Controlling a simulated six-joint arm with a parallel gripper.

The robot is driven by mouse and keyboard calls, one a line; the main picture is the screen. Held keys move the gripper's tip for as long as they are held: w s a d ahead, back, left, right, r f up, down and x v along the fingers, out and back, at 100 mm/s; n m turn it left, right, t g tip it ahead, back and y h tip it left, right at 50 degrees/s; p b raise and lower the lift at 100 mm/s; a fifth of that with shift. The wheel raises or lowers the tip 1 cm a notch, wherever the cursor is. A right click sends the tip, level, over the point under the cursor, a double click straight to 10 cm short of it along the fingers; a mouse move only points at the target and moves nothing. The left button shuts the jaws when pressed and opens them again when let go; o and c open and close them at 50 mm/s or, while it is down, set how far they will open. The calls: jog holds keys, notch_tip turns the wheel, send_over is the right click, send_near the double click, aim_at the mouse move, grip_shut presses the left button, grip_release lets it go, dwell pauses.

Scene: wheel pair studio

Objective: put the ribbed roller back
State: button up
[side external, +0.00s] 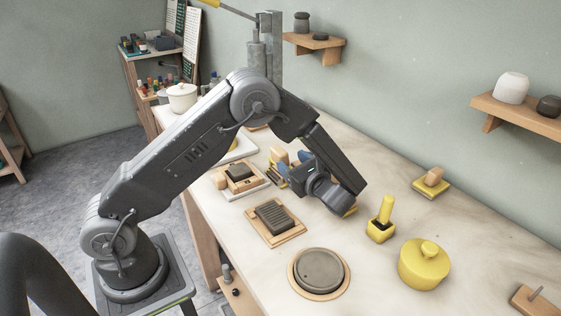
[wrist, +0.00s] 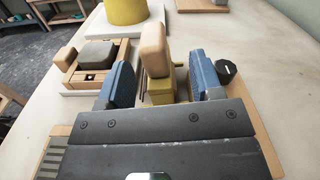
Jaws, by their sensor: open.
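My gripper (wrist: 162,78) is open, with its two blue fingers on either side of an upright piece with a rounded wooden handle (wrist: 154,50) and an olive-yellow block (wrist: 162,88) below it. Dark thin lines show beside the block; I cannot tell for certain whether this is the ribbed roller. Small gaps seem to separate it from the fingers. In the side external view my gripper (side external: 293,165) is low over the bench, and a tan wooden part (side external: 279,158) shows behind it. My gripper's body hides the lower part of the piece.
A dark ribbed slab (side external: 272,216) lies on a wooden board near the front edge. A wooden holder with a dark pad (side external: 239,173) stands left of my gripper.

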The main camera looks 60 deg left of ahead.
aim_at(285, 158)
jog(key=shift+s+a, duration=0.2)
jog(key=shift+a, duration=1.2)
jog(key=shift+s+a, duration=0.15)
jog(key=shift+a, duration=1.2)
grip_shut()
jog(key=shift+r, duration=0.1)
